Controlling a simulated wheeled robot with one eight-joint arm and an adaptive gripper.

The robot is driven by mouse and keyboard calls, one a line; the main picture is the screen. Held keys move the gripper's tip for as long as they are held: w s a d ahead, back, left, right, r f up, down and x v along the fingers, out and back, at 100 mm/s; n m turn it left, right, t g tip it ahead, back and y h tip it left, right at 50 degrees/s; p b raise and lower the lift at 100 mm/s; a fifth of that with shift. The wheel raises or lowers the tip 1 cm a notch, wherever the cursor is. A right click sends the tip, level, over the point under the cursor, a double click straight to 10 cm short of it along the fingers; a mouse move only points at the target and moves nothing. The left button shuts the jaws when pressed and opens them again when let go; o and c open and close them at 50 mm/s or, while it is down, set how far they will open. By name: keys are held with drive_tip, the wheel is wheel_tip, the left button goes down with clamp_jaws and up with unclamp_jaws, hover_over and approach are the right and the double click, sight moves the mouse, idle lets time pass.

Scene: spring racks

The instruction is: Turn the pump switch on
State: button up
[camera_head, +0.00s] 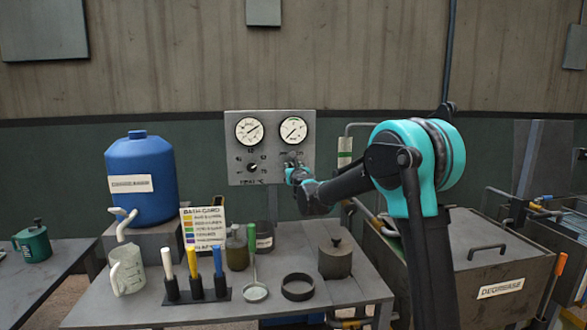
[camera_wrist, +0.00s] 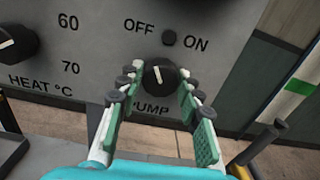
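The pump switch (camera_wrist: 160,77) is a round black knob on the grey control panel (camera_wrist: 95,48), above the word PUMP. Its white pointer mark tilts slightly left of straight up, toward the OFF label; ON is printed to the upper right. My gripper (camera_wrist: 161,82) is open, with one finger on each side of the knob; I cannot tell whether they touch it. In the head view my gripper (camera_head: 296,176) is at the lower right of the panel (camera_head: 235,140) and hides the pump switch.
The heat knob (camera_wrist: 12,42) is left of the pump switch. Two gauges (camera_head: 249,131) are higher on the panel. Below stands a bench (camera_head: 150,312) with a blue tank (camera_head: 141,185), a jug (camera_head: 127,271) and a lidded pot (camera_head: 335,260). A degrease tank (camera_head: 480,270) stands right.

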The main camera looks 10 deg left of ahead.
drive_tip(key=c, duration=0.4)
drive_tip(key=shift+m, duration=0.4)
drive_tip(key=m, duration=1.1)
idle(0.5)
drive_tip(key=o, duration=1.2)
drive_tip(key=shift+c, duration=0.2)
